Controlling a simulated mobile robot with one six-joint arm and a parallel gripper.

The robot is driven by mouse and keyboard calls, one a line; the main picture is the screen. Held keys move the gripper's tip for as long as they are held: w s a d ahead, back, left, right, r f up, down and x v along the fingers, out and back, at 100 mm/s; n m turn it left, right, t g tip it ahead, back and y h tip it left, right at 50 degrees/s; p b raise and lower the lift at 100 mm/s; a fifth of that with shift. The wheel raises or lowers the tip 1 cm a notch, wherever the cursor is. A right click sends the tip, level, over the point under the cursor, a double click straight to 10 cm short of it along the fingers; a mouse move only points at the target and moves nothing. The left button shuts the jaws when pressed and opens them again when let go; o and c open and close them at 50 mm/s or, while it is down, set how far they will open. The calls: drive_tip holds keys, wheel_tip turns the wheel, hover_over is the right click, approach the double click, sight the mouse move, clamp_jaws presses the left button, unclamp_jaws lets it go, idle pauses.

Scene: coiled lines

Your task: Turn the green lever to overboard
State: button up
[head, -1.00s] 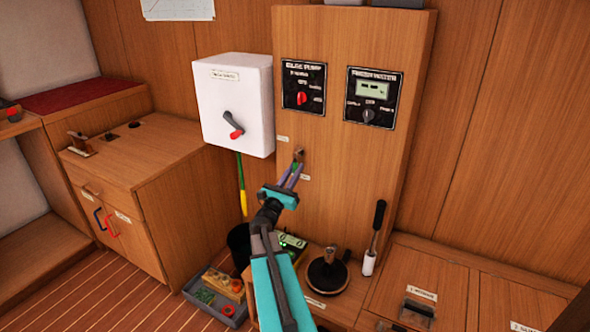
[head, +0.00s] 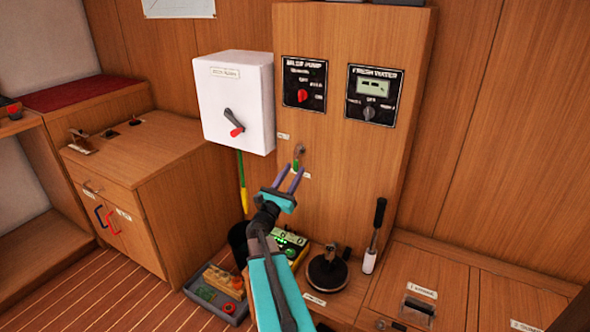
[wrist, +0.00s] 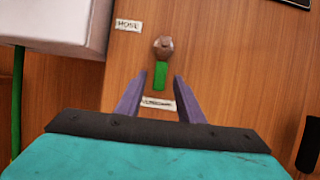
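The green lever (head: 295,166) is on the wooden panel, below the bilge pump plate. In the wrist view the lever (wrist: 160,75) hangs straight down from a brownish round pivot (wrist: 163,46). Its lower end points at a small white label (wrist: 158,103), whose text is too blurred to read surely. Another white label (wrist: 128,25) is up and left of the pivot. In the head view my gripper (head: 292,169) is just in front of the panel.
A white box (head: 236,100) with a red-tipped switch juts out at the left. The bilge pump plate (head: 304,84) and fresh water plate (head: 376,95) are above. A black-handled upright lever (head: 376,230) stands at lower right. A grey tray (head: 215,295) is on the floor.

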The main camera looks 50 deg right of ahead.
drive_tip(key=v, duration=1.1)
drive_tip(key=shift+a, duration=0.2)
drive_tip(key=shift+w, duration=0.1)
